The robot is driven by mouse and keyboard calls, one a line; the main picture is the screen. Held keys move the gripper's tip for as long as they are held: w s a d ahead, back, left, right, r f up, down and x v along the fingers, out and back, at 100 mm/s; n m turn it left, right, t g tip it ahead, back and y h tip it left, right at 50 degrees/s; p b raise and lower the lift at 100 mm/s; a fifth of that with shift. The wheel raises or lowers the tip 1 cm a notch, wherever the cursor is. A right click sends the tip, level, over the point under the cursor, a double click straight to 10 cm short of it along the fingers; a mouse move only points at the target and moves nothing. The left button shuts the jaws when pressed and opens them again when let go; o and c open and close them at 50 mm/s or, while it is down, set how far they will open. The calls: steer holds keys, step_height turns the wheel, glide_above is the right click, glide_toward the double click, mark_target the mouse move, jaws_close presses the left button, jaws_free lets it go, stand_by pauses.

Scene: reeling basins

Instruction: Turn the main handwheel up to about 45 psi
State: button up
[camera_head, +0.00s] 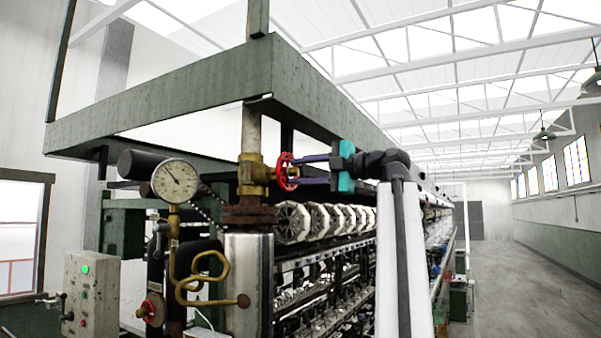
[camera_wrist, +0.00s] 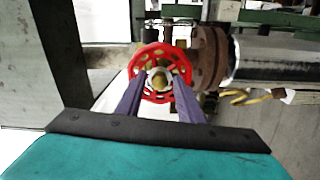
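The red main handwheel (camera_head: 283,184) sits on the brass valve (camera_head: 254,174) of the vertical pipe. It also shows face-on in the wrist view (camera_wrist: 134,81), with a pale nut at its hub. My gripper (camera_head: 298,170) reaches it from the right; its two purple fingers are apart, one on each side of the hub. In the wrist view the fingertips (camera_wrist: 159,80) overlap the wheel's face. I cannot tell whether they touch the rim. A round white pressure gauge (camera_head: 175,181) stands left of the valve. Its dark needle points up and left; the numbers are too small to read.
A smaller red handwheel (camera_head: 152,309) sits low at the left, beside a grey control box (camera_head: 92,292) with a green light. A curled brass pipe (camera_head: 205,284) hangs below the gauge. A green beam (camera_head: 180,92) runs above the valve. The aisle floor (camera_head: 530,290) at right is clear.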

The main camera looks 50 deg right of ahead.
steer(key=shift+p+v, duration=0.3)
steer(key=shift+v, duration=1.15)
steer(key=m, duration=0.4)
steer(key=m+p, duration=0.1)
steer(key=m, duration=0.3)
steer(key=shift+m+p, duration=0.3)
steer(key=m+p, duration=0.1)
steer(key=m, duration=0.3)
steer(key=shift+p, duration=0.3)
steer(key=shift+m, duration=2)
steer(key=shift+w, duration=0.1)
steer(key=shift+x, duration=1.45)
